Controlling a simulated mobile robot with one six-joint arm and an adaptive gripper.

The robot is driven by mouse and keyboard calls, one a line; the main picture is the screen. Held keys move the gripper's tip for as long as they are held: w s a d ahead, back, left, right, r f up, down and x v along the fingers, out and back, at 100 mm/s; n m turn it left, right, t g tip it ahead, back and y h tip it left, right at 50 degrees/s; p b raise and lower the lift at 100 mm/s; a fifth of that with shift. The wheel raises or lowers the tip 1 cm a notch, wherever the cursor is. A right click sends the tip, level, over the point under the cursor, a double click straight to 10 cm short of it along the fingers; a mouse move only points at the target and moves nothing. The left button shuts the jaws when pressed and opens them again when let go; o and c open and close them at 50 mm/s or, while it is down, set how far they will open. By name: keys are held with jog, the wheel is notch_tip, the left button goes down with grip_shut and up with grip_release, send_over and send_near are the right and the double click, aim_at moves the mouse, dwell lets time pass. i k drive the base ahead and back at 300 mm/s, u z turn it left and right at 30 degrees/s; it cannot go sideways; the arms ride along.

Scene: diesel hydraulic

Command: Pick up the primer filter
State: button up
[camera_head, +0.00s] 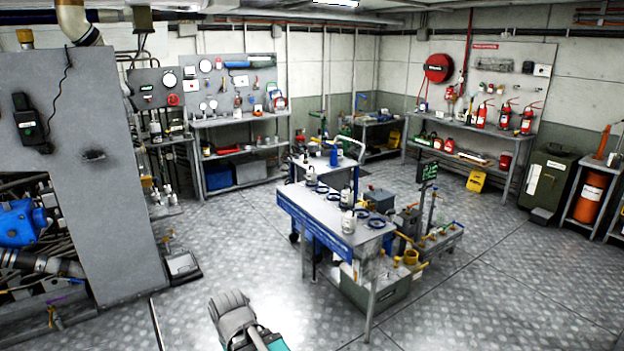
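Several small pale canisters stand on the workbench (318,208) in the middle of the room, among dark blue rings. One canister (348,221) is near the front right end, another (345,197) just behind it, and a third (312,176) farther back. They are too small to tell which, if any, is the primer filter. The grey end of my arm, which seems to be my gripper (233,308), shows at the bottom, well in front of and apart from the bench. Its fingers cannot be made out clearly, and nothing is seen held in it.
A grey machine cabinet (85,180) with a blue pump (20,228) stands at the left. A low stand with yellow parts (411,257) adjoins the bench's right side. Shelves and extinguishers (505,113) line the back. Open metal floor (490,285) lies at the front right.

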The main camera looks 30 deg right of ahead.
aim_at(311, 174)
jog(key=k, duration=1.35)
jog(key=u, duration=0.15)
jog(key=i, duration=0.85)
jog(key=u, duration=0.25)
jog(key=i, duration=2.3)
